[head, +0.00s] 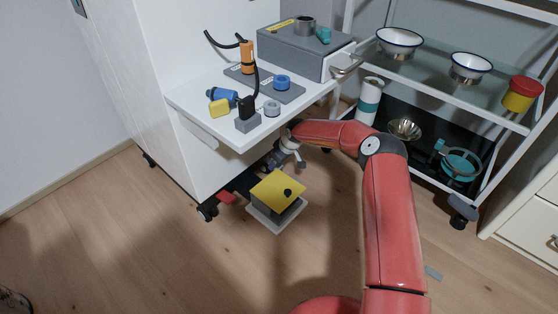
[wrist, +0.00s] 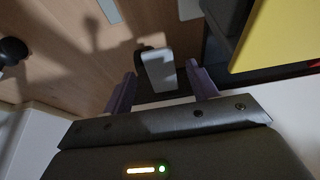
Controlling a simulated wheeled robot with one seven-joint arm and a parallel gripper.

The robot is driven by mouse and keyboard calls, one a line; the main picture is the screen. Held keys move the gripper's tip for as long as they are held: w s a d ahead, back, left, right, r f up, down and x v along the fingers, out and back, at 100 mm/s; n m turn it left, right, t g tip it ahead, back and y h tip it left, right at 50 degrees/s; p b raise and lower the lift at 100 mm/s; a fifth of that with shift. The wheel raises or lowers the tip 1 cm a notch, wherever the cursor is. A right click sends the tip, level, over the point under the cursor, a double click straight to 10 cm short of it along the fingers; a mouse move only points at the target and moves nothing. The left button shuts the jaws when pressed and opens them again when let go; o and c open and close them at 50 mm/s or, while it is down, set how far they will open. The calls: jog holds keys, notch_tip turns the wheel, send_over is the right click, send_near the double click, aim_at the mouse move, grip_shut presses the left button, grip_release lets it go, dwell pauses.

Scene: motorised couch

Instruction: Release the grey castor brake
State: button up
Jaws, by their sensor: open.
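A pale grey tab (wrist: 158,70), which looks like the grey castor brake, shows in the wrist view. It lies between the two purple fingers of my gripper (wrist: 161,73), which are apart on either side of it. I cannot tell whether either finger touches it. In the head view my gripper (head: 278,160) is low beneath the overhanging white shelf, and its fingertips are hard to make out. The grey tab is not discernible there. A red tab (head: 227,198) sits beside the white cabinet's front black castor (head: 207,211).
A box with a yellow top (head: 277,188) stands on the floor close to my gripper; its yellow top (wrist: 283,35) also fills the wrist view's upper right. The white shelf (head: 215,128) hangs above. A shelved trolley (head: 470,88) stands right. Floor in front is mostly clear.

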jog(key=p+v, duration=0.1)
jog(key=v, duration=0.6)
jog(key=shift+r, duration=0.35)
jog(key=shift+d, duration=0.1)
jog(key=x, duration=0.3)
jog(key=p+x, duration=0.1)
jog(key=x, duration=0.2)
jog(key=p+x, duration=0.1)
jog(key=x, duration=0.3)
jog(key=shift+w+a+r, duration=0.15)
jog(key=shift+a+r, duration=0.05)
jog(key=shift+a, duration=0.05)
